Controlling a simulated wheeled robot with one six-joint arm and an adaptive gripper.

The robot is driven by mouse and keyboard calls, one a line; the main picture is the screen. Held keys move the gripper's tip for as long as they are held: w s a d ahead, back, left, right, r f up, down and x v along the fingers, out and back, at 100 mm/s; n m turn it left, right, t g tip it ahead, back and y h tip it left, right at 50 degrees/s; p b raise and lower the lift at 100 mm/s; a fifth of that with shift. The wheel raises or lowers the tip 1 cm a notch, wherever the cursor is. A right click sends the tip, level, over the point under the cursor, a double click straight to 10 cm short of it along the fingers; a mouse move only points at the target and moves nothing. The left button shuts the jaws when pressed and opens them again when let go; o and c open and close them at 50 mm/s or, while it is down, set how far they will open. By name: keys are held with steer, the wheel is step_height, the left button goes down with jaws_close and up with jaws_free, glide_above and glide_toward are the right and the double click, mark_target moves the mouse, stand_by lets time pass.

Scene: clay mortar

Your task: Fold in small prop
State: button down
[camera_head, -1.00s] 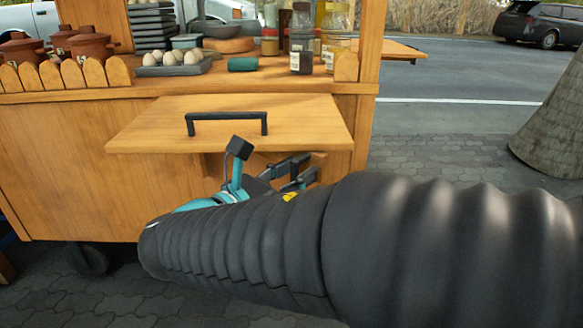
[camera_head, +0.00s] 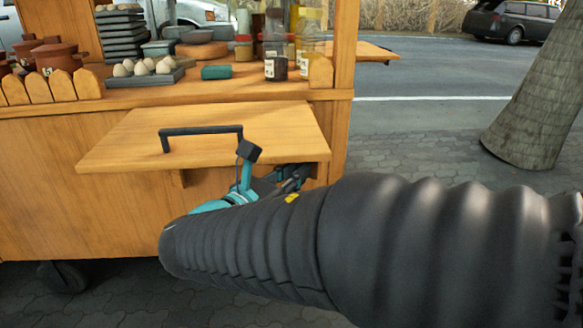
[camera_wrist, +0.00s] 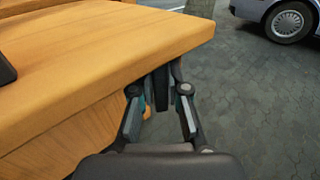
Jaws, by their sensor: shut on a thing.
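A wooden shelf flap (camera_head: 215,140) with a black handle (camera_head: 200,133) stands out level from the cart's front. Its near corner also fills much of the wrist view (camera_wrist: 110,55). My gripper (camera_head: 297,176) is under the flap's right end, close to the cart's front panel. In the wrist view my gripper (camera_wrist: 161,90) reaches in just below the flap's edge. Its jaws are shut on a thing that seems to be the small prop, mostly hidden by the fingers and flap. Another wooden support (camera_head: 180,178) shows under the flap, left of my gripper.
The cart's counter (camera_head: 230,90) above holds a tray of eggs (camera_head: 145,72), jars (camera_head: 276,45) and clay pots (camera_head: 58,56). A tree trunk (camera_head: 535,105) stands at the right. Paving is clear right of the cart; a car (camera_wrist: 280,18) is beyond.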

steer(key=c, duration=1.2)
jaws_free()
steer(key=shift+o, duration=0.2)
steer(key=shift+s+a, duration=0.1)
steer(key=v, duration=1.1)
steer(key=shift+s+a, duration=0.25)
steer(key=shift+s, duration=0.1)
